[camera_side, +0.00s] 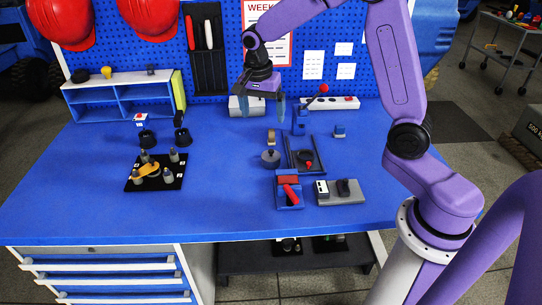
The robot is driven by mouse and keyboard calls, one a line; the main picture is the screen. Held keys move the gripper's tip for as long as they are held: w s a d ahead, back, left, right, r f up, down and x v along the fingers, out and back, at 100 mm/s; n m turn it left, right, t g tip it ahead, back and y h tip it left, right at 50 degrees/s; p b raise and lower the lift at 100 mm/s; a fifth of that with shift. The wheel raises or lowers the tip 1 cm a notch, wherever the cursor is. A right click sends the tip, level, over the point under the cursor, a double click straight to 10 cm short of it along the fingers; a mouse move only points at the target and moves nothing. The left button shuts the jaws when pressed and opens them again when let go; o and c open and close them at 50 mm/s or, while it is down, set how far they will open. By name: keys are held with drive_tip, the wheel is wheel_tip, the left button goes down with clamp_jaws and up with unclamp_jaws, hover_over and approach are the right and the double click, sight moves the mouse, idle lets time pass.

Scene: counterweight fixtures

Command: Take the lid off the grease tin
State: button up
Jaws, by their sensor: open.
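A small round grey tin with a knob on top (270,159) stands on the blue bench, left of the dark framed fixture. It looks like the grease tin, with its lid appearing to be on. The picture is too small to show the lid's edge. My gripper (263,107) hangs above the back of the bench, behind and above the tin, fingers pointing down and spread apart. Nothing shows between the fingers.
A small tan-grey piece (271,137) stands just behind the tin. A dark frame (290,160) and a red-handled fixture (288,203) lie close to its right and front. A black board with pegs (133,182) is at left. The bench between board and tin is clear.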

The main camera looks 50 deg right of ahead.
drive_tip(key=w+d+f+m, duration=0.1)
drive_tip(key=w+d+m, duration=0.2)
drive_tip(key=d+m, duration=0.1)
hover_over(270, 150)
drive_tip(key=shift+m, duration=0.3)
drive_tip(key=f, duration=1.1)
drive_tip(key=shift+s+a+f, duration=0.1)
drive_tip(key=shift+a+f, duration=0.05)
drive_tip(key=shift+a, duration=0.1)
drive_tip(key=shift+d+f, duration=0.15)
drive_tip(key=shift+f, duration=3.1)
drive_tip(key=c, duration=1)
